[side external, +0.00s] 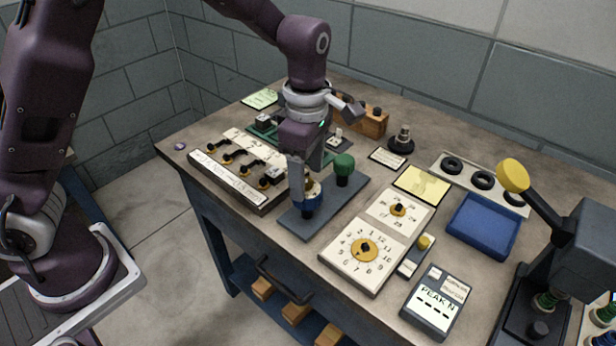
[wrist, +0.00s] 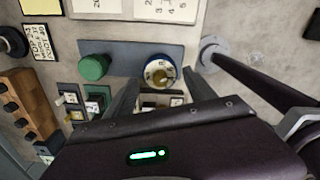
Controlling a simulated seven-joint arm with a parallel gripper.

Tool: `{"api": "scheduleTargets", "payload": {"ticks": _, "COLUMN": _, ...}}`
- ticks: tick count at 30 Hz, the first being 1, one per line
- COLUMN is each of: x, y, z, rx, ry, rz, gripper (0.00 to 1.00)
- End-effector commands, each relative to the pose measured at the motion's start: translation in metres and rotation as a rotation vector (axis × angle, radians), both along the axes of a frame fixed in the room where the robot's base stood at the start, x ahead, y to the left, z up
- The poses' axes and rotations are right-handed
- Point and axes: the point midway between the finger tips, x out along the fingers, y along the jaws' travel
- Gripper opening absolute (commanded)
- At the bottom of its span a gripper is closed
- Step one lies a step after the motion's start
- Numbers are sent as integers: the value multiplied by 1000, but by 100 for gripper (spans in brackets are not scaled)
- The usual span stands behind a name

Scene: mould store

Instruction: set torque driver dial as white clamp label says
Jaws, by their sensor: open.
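The torque driver (side external: 307,199) stands upright on a grey base plate (side external: 293,224), with a blue body. Its round, pale and yellow marked dial (wrist: 160,73) faces up in the wrist view; its reading is too small to tell. My gripper (side external: 309,182) is open, pointing down over the driver, with one finger on each side of the dial. I cannot tell whether the fingers touch it. A tray of toggle clamps (side external: 229,190) lies to the left, with a white label strip (side external: 226,177) along its front. The strip's text is not legible, and my gripper hides part of the tray.
A green knob (side external: 343,164) stands on the same plate beside the driver. Two dial cards (side external: 340,266), a blue tray (side external: 455,249) and a PEAK N meter (side external: 412,314) lie to the right. A wooden block (side external: 370,124) stands behind. The table's front edge is close.

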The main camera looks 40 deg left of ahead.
Motion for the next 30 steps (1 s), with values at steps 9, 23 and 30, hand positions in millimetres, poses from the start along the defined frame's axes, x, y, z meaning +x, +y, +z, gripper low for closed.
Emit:
{"api": "scheduleTargets", "payload": {"ticks": 9, "x": 0, "y": 0, "z": 0, "rx": 0, "ry": 0, "rz": -1, "gripper": 64}}
{"api": "scheduleTargets", "payload": {"ticks": 23, "x": 1, "y": 0, "z": 45, "rx": 0, "ry": -2, "rz": -3, "gripper": 64}}
{"api": "scheduleTargets", "payload": {"ticks": 30, "x": 1, "y": 0, "z": 70, "rx": 0, "ry": -2, "rz": -3, "gripper": 64}}
